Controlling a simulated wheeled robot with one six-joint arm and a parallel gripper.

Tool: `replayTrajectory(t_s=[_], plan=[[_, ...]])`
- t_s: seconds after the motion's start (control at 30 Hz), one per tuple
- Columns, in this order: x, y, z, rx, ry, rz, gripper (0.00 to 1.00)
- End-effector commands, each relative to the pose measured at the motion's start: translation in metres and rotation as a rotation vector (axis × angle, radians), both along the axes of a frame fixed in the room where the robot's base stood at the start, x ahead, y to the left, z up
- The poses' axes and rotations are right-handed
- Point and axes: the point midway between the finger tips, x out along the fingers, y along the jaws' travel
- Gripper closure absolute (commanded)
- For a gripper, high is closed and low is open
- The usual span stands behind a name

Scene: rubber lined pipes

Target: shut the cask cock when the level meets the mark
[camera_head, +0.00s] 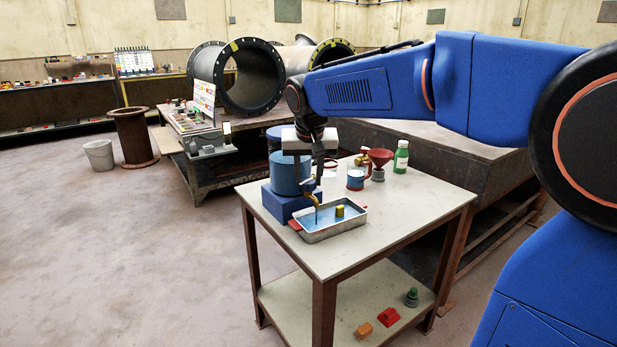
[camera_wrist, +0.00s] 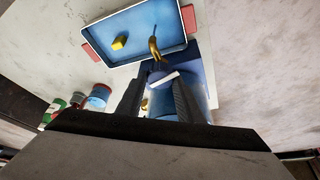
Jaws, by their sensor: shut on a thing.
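The blue cask (camera_head: 288,174) stands on a blue block (camera_head: 290,204) on the table. Its brass cock (camera_head: 311,196) points over a metal tray (camera_head: 335,231) holding blue liquid; the spout also shows in the wrist view (camera_wrist: 154,47). A thin dark blue stream appears to run from the spout into the tray. A yellow block (camera_head: 340,211) sits in the liquid. My gripper (camera_head: 317,180) is shut at the cock's handle (camera_wrist: 163,79), which has a pale bar between the fingers in the wrist view. I cannot make out a level mark.
On the table, right of the cask, stand a cup of blue liquid (camera_head: 355,179), a red funnel (camera_head: 379,160) and a green bottle (camera_head: 401,157). The tray has red handles (camera_wrist: 189,18). The table's front right is clear. Small coloured items lie on the lower shelf (camera_head: 345,308).

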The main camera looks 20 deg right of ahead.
Motion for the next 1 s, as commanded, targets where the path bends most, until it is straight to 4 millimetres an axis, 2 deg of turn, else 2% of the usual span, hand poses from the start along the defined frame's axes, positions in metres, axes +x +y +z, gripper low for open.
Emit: replayTrajectory(t_s=[0.13, 0.17, 0.2, 0.47, 0.63, 0.77, 1.0], plan=[[0.000, 0.000, 0.000, 0.000, -0.001, 0.000, 0.89], [0.000, 0.000, 0.000, -0.001, -0.001, 0.001, 0.62], [0.000, 0.000, 0.000, -0.001, -0.001, 0.001, 0.59], [0.000, 0.000, 0.000, 0.001, 0.000, 0.001, 0.59], [-0.004, 0.001, 0.009, 0.000, -0.001, 0.001, 0.59], [-0.011, 0.003, 0.028, 0.001, -0.003, 0.001, 0.59], [-0.029, 0.007, 0.072, 0.001, -0.003, 0.002, 0.59]])
